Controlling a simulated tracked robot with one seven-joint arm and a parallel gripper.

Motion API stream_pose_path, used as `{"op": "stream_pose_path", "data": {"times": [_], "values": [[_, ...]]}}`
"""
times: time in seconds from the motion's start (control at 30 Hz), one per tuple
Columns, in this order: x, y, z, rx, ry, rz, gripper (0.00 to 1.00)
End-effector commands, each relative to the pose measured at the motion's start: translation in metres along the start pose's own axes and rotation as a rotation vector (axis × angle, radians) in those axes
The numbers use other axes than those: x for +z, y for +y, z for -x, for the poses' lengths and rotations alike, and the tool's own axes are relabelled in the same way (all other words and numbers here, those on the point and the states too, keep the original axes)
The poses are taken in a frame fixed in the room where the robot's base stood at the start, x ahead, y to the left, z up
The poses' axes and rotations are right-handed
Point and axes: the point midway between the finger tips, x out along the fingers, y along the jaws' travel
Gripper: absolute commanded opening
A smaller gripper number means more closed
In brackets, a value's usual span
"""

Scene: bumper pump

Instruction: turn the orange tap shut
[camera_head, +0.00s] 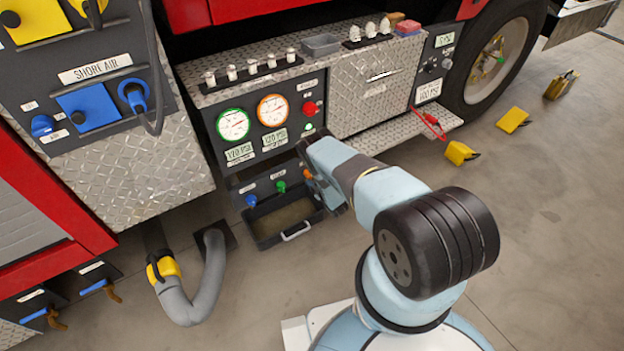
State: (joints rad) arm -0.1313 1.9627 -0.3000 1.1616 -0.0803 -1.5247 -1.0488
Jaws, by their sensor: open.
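The orange tap (307,174) is the rightmost of a row of small taps low on the dark panel, right of the green tap (281,186) and the blue tap (251,201). Only part of it shows beside my arm. My gripper (313,184) is open, pointed at the panel right by the orange tap. Its fingers are small and partly hidden by my own wrist. I cannot tell whether they touch the tap or stand around it. The tap's handle angle is too small to read.
A drip tray (283,222) lies below the taps. Two gauges (233,125) and a red knob (310,108) sit above. A grey hose (205,285) hangs at lower left. A tread step (405,128) juts out at right. Yellow chocks (461,153) lie on open floor.

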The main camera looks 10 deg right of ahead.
Motion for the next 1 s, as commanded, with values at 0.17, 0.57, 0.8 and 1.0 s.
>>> {"op": "stream_pose_path", "data": {"times": [0.17,0.57,0.8,1.0], "values": [[0.000,-0.001,0.015,-0.002,-0.001,0.000,0.70],[0.001,-0.002,0.092,-0.004,-0.002,0.000,0.70],[0.001,-0.002,0.126,-0.002,-0.001,0.000,0.70],[0.001,-0.001,0.136,0.000,0.000,0.000,0.70]]}}
